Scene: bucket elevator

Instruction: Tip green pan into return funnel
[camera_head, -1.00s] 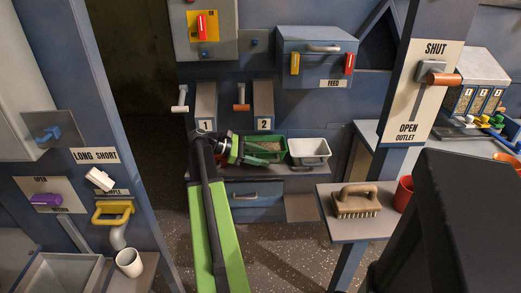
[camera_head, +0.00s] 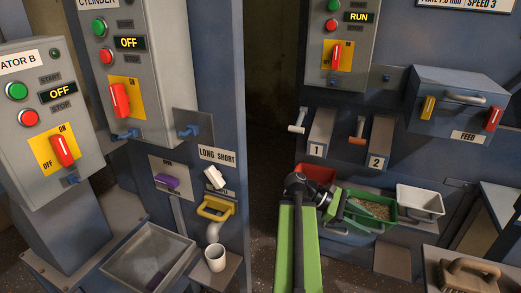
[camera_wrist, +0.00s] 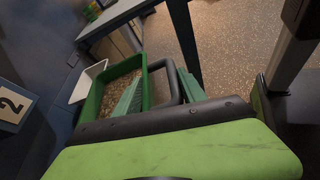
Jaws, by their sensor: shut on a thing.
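The green pan (camera_head: 384,222) holds brownish grains and sits level at the shelf under labels 1 and 2, in the head view. My gripper (camera_head: 341,207) is at its left side, shut on its handle. In the wrist view the green pan (camera_wrist: 145,84) shows its grain and a dark loop handle (camera_wrist: 172,82) between my green fingers. I cannot tell whether the pan rests on the shelf or is just above it. No funnel is labelled; an open grey metal hopper (camera_head: 122,266) stands at the lower left of the head view.
A red pan (camera_head: 315,172) is left of the green pan, partly behind my arm. A white pan (camera_head: 420,200) is to its right. A white cup (camera_head: 215,258) and yellow handle (camera_head: 214,209) are near the hopper. A dark doorway stands mid-view.

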